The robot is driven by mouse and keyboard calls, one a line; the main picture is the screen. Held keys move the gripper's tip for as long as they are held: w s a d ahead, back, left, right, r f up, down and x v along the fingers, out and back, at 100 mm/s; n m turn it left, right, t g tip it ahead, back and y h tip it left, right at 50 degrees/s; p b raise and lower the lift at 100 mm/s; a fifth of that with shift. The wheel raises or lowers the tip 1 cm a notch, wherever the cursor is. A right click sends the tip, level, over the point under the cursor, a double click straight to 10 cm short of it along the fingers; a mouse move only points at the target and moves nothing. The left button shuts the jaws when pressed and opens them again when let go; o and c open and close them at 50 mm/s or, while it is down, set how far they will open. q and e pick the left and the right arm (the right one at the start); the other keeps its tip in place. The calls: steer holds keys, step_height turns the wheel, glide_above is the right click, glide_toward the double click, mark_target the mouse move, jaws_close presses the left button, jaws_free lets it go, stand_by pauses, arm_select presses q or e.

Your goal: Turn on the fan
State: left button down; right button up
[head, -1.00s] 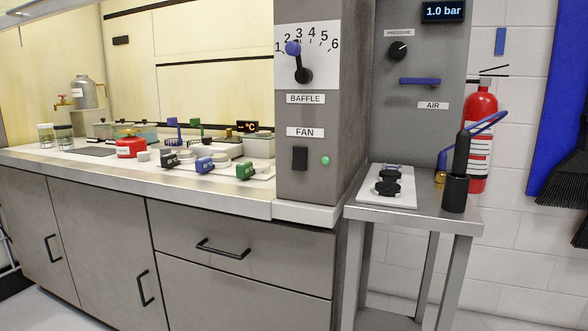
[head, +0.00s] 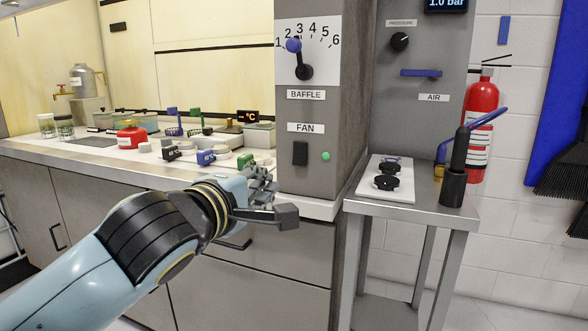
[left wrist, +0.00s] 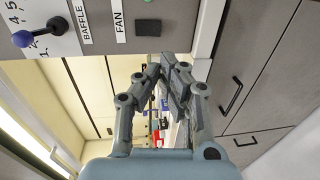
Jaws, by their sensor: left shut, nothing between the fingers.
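The fan switch (head: 300,153) is a black rocker on the grey pillar, under the FAN label (head: 305,128). A round green button or lamp (head: 325,156) sits to its right. The switch also shows at the top of the left wrist view (left wrist: 148,28), turned sideways. My left gripper (head: 282,212) is in front of the counter edge, below the switch and apart from it. In the left wrist view its fingers (left wrist: 164,70) are together with nothing between them. My right gripper is not in view.
The baffle lever (head: 298,58) stands above the switch, with its blue knob near 2. Colored valves (head: 206,157) and a red container (head: 131,136) stand on the counter at left. A metal side table (head: 407,210) is at right. The pillar face around the switch is clear.

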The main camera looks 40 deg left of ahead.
mark_target(301, 165)
arm_select(q)
steer(key=x, duration=1.2)
steer(key=shift+w, duration=0.3)
steer(key=shift+x, duration=0.75)
steer(key=shift+f, duration=0.15)
steer(key=b, duration=0.2)
steer(key=shift+w+a+f+b, duration=0.1)
steer(key=shift+w+f+b, duration=0.2)
steer(key=shift+f, duration=0.1)
steer(key=shift+r+t+p, duration=0.3)
steer(key=shift+r+p, duration=0.05)
steer(key=shift+s+f, duration=0.1)
